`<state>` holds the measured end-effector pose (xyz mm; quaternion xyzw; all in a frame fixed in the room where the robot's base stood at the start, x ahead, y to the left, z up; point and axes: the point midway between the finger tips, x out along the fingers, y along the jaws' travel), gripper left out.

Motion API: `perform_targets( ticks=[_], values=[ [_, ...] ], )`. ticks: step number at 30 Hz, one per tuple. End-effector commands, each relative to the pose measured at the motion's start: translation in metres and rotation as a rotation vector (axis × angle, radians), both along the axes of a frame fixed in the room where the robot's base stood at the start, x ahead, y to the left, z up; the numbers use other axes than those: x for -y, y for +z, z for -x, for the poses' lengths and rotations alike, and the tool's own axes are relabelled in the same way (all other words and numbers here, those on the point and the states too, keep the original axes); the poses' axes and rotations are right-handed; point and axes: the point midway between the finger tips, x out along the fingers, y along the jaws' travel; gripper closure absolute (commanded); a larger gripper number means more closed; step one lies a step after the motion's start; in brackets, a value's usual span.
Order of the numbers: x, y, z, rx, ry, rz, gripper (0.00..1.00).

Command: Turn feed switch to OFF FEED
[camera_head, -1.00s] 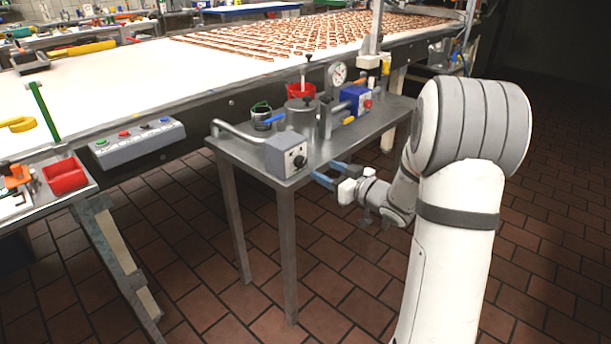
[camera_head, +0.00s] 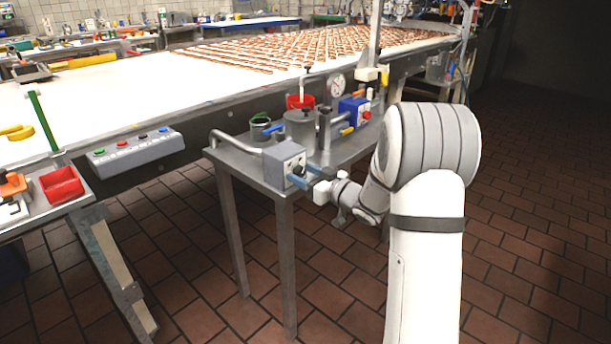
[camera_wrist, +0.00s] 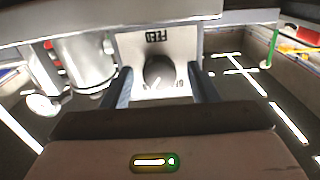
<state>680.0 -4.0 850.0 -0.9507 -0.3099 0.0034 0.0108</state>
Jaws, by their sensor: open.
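The feed switch is a dark round knob (camera_wrist: 160,72) with a light pointer mark on the light face of a grey box (camera_head: 284,160). In the wrist view the label FEED appears upside down on that face (camera_wrist: 183,46), with partly hidden lettering below the knob. The box stands at the front corner of a small metal table (camera_head: 235,158). My gripper (camera_head: 302,177) is at the box's front face in the head view. In the wrist view my gripper (camera_wrist: 158,88) is open, with one blue finger on each side of the knob. Contact with the knob cannot be told.
A button panel (camera_head: 135,152) is on the conveyor's side. The floor in front is clear.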

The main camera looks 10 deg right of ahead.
Motion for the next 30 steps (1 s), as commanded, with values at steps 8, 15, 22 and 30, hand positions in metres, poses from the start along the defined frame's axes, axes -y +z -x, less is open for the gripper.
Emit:
perform_targets(
  ticks=[8,15,22,30],
  values=[
    [0.0006,-0.0001,0.0003,0.000,-0.001,0.000,0.65],
    [0.0009,-0.0001,0.0004,0.000,-0.001,0.000,0.84],
    [0.0018,-0.0005,0.0004,0.003,-0.002,0.005,0.91],
    [0.0018,-0.0035,0.0003,0.055,-0.003,0.077,0.91]
  ],
)
